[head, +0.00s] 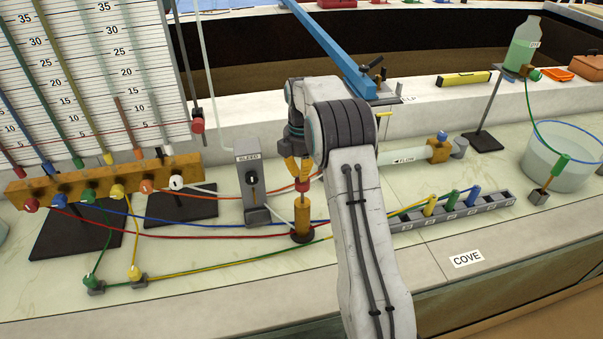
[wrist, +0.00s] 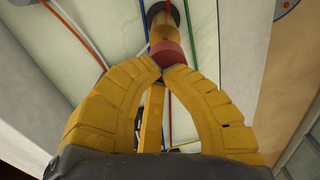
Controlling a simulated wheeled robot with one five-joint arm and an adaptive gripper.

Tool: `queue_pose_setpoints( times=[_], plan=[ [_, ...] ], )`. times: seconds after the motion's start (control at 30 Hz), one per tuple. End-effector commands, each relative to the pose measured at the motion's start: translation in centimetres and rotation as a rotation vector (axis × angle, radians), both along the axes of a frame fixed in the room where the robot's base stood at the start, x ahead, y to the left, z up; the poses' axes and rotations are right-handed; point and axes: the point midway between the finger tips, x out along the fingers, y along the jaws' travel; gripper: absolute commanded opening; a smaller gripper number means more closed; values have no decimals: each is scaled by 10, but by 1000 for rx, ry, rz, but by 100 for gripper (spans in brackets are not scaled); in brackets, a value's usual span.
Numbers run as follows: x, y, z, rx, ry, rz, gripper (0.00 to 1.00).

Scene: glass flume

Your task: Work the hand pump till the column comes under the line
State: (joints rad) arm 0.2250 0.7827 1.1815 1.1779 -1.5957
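The hand pump (head: 302,217), a small brass cylinder with a red knob (head: 303,184), stands on the pale bench. The knob also shows in the wrist view (wrist: 169,52), with the brass body beyond it. My gripper (head: 301,176) is right over the pump, pointing down. In the wrist view its yellow fingers (wrist: 168,66) come together at the knob, tips shut at its near side. They seem to touch it; I see no clear grip around it. The tube board (head: 95,75) at the left carries sloping coloured columns beside number scales.
A grey BLEED valve post (head: 251,180) stands left of the pump. A brass manifold (head: 105,184) with coloured hoses is farther left. Hoses cross the bench around the pump. A grey port block (head: 484,206), a glass basin (head: 560,170) and a bottle (head: 522,48) are right.

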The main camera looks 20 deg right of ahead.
Motion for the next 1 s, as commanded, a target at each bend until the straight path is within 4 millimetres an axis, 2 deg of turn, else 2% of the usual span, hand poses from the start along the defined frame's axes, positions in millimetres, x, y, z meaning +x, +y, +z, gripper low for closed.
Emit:
queue_pose_setpoints(
  times=[0.53, 0.83, 1.0],
  plan=[
    [0, 0, -7, 0, 0, 0, 0],
    [0, 0, -52, 0, 2, 0, 0],
    [0, 0, -56, 0, 0, 0, 0]
  ],
)
